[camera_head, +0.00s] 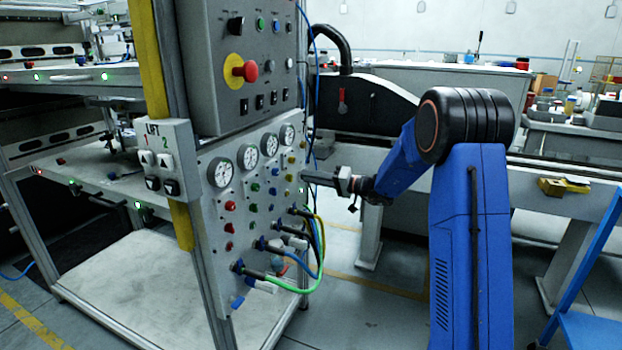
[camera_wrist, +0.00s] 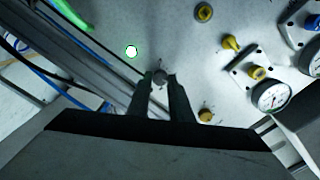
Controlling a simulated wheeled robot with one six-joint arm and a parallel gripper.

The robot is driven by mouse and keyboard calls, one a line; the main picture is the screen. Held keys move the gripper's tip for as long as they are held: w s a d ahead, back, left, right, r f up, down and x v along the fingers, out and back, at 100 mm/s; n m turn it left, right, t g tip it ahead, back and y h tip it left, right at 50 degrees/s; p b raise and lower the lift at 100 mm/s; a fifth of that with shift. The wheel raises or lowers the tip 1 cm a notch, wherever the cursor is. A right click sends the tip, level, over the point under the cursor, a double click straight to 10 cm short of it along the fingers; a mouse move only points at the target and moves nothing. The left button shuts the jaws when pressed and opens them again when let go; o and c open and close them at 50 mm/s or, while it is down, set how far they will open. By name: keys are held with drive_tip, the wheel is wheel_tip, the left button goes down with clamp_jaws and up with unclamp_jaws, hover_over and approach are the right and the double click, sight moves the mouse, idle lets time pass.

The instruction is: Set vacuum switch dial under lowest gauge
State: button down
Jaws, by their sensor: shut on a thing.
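Gauges with white faces run in a slanting row on the grey panel; the lowest in the head view is the leftmost gauge (camera_head: 220,172). My gripper (camera_head: 305,177) reaches the panel's right edge, to the right of and below the gauge row. In the wrist view, my gripper's fingers (camera_wrist: 160,82) are shut on a small round grey dial (camera_wrist: 160,75) standing on the panel. Whether this is the vacuum switch dial cannot be told; any markings on it are too small to read. A gauge (camera_wrist: 270,95) shows to the right in the wrist view, apart from my fingers.
Plugged cables (camera_head: 318,245) hang below my gripper. A control box (camera_head: 245,70) with a red emergency button (camera_head: 247,70) is above. A metal machine rail (camera_head: 540,180) stands behind my arm.

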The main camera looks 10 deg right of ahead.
drive_tip(key=shift+f, duration=0.15)
drive_tip(key=c, duration=1.6)
unclamp_jaws()
drive_tip(key=v, duration=1.7)
drive_tip(key=shift+s+d, duration=0.15)
drive_tip(key=shift+d, duration=0.05)
drive_tip(key=shift+a, duration=0.1)
